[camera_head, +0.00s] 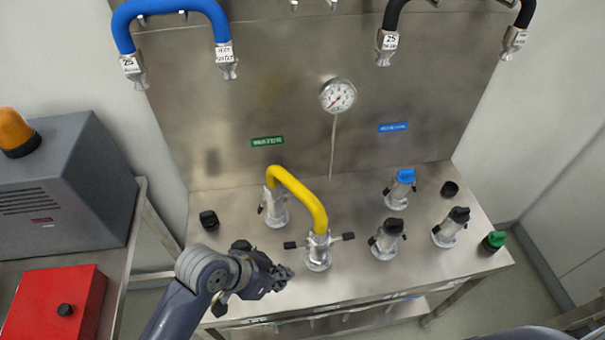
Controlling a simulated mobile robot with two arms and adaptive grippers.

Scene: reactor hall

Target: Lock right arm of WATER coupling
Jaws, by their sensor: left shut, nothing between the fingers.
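A yellow hose (303,196) arches over the steel bench below a green label (267,142) whose text looks like WATER. Its near end sits in a silver coupling (318,255) with two dark-tipped arms sticking out. The left arm (291,245) and the right arm (347,237) both stand out sideways from the body. The hose's far end sits in another silver coupling (275,212). My left gripper (284,278) is shut and empty, left of and a little in front of the near coupling, apart from it. My right gripper is not in view.
Capped silver fittings (387,240) stand on the bench to the right, one with a blue cap (404,177). Black caps (208,219) and a green cap (493,241) lie near the edges. A gauge (337,95) and blue hose (172,8) are on the back panel. A red box (55,305) stands left.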

